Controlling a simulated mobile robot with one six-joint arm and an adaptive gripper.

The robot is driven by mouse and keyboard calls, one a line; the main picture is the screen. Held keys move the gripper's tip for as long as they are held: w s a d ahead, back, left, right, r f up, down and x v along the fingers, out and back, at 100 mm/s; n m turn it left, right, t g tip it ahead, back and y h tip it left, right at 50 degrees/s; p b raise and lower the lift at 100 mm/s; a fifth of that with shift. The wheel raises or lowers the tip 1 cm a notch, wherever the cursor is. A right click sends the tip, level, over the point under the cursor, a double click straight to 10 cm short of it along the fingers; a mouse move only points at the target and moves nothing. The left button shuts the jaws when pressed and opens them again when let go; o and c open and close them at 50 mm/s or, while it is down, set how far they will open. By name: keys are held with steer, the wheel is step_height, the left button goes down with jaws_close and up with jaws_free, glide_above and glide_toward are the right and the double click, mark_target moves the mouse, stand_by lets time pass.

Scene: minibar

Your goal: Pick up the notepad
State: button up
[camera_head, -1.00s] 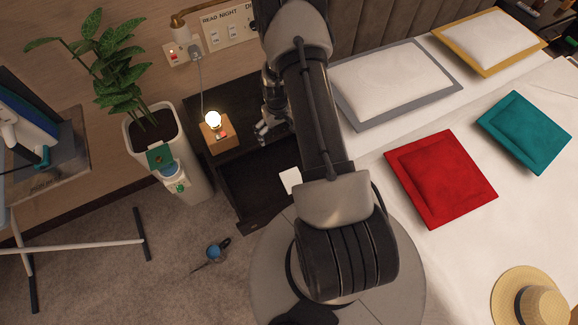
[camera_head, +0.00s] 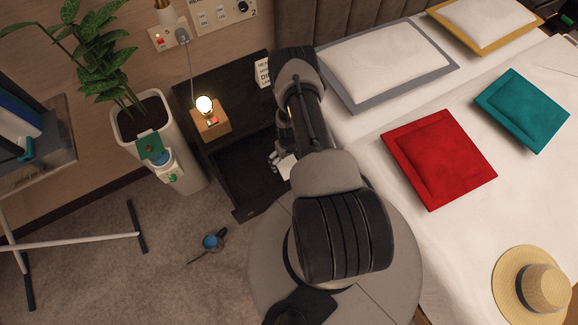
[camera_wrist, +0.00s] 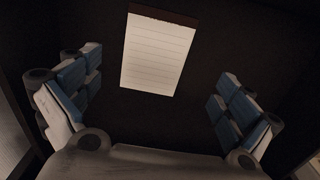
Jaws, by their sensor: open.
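The notepad (camera_wrist: 157,52) is a small pad of white lined paper with a dark brown band along its top edge. In the wrist view it lies flat on a dark surface, ahead of my open fingers and between their lines. In the head view part of the notepad (camera_head: 287,166) shows inside the open dark drawer, partly hidden by my arm. My gripper (camera_wrist: 155,112) is open, its blue-padded fingers wide apart with nothing between them. In the head view my gripper (camera_head: 276,160) is low, over the drawer and beside the notepad.
The open drawer (camera_head: 240,195) belongs to a dark nightstand (camera_head: 190,93) with a lit lamp (camera_head: 205,106) on top. A sign (camera_head: 264,74) stands behind. A white planter (camera_head: 190,178) is at left and the bed (camera_head: 400,240) at right. Drawer walls surround my gripper.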

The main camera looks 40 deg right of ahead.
steer(key=f+b, duration=0.1)
steer(key=f, duration=0.1)
steer(key=f+b, duration=0.1)
steer(key=f, duration=0.1)
steer(key=f+b, duration=0.1)
steer(key=f, duration=0.1)
steer(key=shift+w+d+f, duration=0.1)
steer(key=shift+d+f, duration=0.1)
steer(key=shift+d, duration=0.2)
steer(key=shift+c, duration=0.5)
steer(key=c, duration=1.1)
